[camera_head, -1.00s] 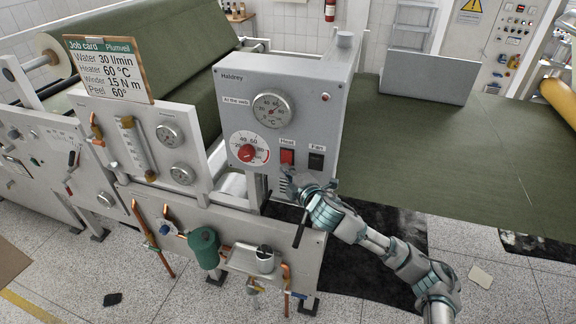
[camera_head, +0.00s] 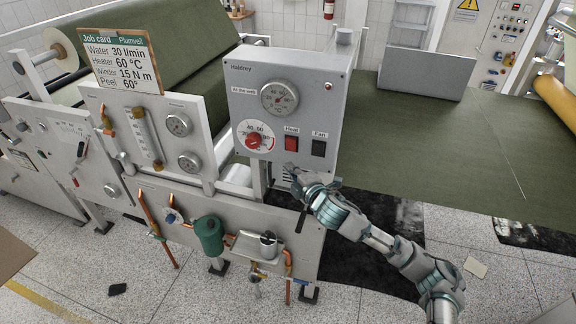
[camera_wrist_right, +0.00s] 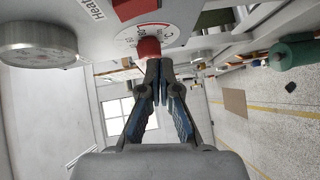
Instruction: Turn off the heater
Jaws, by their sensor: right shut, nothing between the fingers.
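The grey heater box (camera_head: 243,105) carries a round temperature gauge (camera_head: 279,97), a red-centred dial (camera_head: 254,140), a red switch labelled Heat (camera_head: 291,145) and a black switch labelled Fan (camera_head: 318,148). My right gripper (camera_head: 290,170) is just below the Heat switch, in front of the box's lower edge. In the right wrist view my right gripper (camera_wrist_right: 160,70) is shut with nothing between its fingers. There its tips overlap the red dial knob (camera_wrist_right: 149,47), and part of the red switch (camera_wrist_right: 135,8) shows above. Contact cannot be told. My left gripper is not in view.
A job card (camera_head: 118,62) stands on the panel at left, listing heater 60 °C. Gauges, a green canister (camera_head: 208,236) and copper pipes are below. Green sheet (camera_head: 420,150) spreads to the right under a grey panel (camera_head: 425,74).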

